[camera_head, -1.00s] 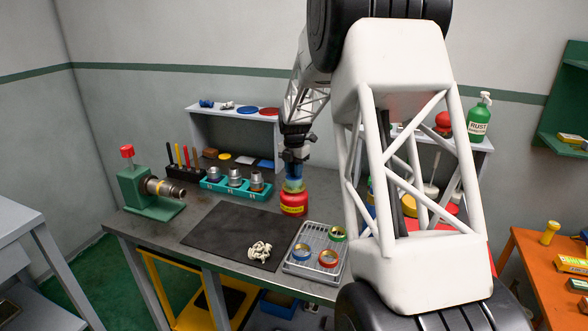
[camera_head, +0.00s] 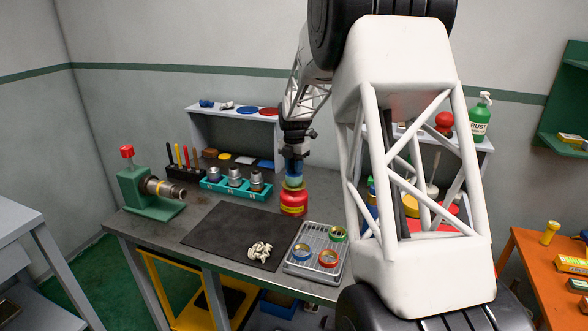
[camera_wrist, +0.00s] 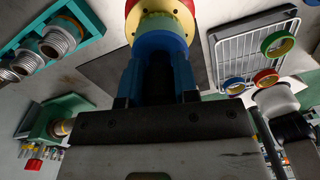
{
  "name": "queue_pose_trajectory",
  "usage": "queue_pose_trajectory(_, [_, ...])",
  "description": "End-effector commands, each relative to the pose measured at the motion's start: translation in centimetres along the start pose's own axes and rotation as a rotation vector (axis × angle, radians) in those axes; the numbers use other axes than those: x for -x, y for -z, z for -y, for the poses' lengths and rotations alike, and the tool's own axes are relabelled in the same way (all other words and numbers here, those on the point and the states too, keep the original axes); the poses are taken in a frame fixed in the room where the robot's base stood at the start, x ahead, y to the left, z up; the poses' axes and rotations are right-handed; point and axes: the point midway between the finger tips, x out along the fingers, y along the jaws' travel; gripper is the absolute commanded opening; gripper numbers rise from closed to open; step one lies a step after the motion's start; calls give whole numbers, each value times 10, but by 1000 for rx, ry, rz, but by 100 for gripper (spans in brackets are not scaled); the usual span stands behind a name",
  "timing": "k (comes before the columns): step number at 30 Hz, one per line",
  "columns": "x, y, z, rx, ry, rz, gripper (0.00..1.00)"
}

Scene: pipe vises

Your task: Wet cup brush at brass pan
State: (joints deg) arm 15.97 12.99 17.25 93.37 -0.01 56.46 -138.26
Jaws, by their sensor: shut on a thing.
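My gripper (camera_head: 294,171) points straight down over the red can at the bench's back middle. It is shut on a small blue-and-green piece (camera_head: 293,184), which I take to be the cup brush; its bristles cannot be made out. The red can (camera_head: 293,204) with a yellow label stands directly below. Its yellow, brass-coloured top (camera_wrist: 140,22), which I take to be the brass pan, shows under the held piece. I cannot tell whether they touch.
A wire tray (camera_head: 312,272) with blue, red and green rings lies in front right. A dark mat (camera_head: 225,238) holds a crumpled pale rag (camera_head: 260,250). A teal rack (camera_head: 215,187) of metal fittings and a green vise (camera_head: 135,190) stand left.

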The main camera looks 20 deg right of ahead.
Motion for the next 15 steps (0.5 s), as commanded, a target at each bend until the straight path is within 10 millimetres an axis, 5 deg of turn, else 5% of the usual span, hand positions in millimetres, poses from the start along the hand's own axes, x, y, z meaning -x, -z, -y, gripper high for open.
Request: queue_pose_trajectory(15, [31,0,0,0,-2,2,7])
